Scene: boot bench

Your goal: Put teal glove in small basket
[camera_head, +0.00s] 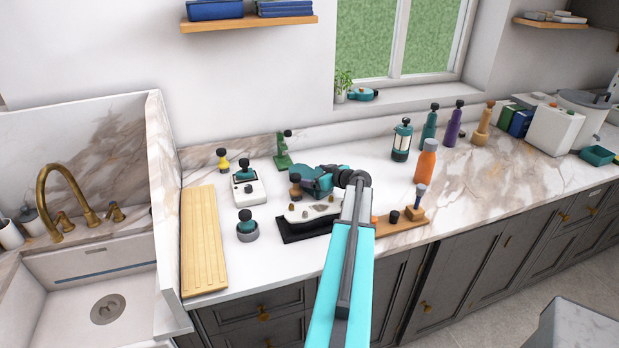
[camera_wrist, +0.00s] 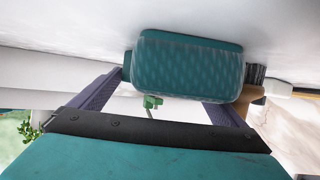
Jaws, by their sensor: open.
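My gripper (camera_head: 314,182) is above the middle of the counter, over a small group of objects. In the wrist view its two purple-grey fingers (camera_wrist: 180,88) are apart. A teal rounded, ribbed block (camera_wrist: 187,62) overlaps the fingertips in that view; I cannot tell whether it is the glove or whether the fingers touch it. No clear glove shape shows in the head view, where my gripper hides part of the counter. No container is clearly the small basket; a teal open tray (camera_head: 598,155) stands far right.
A dark tray (camera_head: 303,233) with small stones is below my gripper. A wooden board (camera_head: 203,240) lies left, beside the sink. An orange bottle (camera_head: 426,162), a lantern (camera_head: 401,140) and several bottles stand right. A green stand (camera_head: 283,152) is behind.

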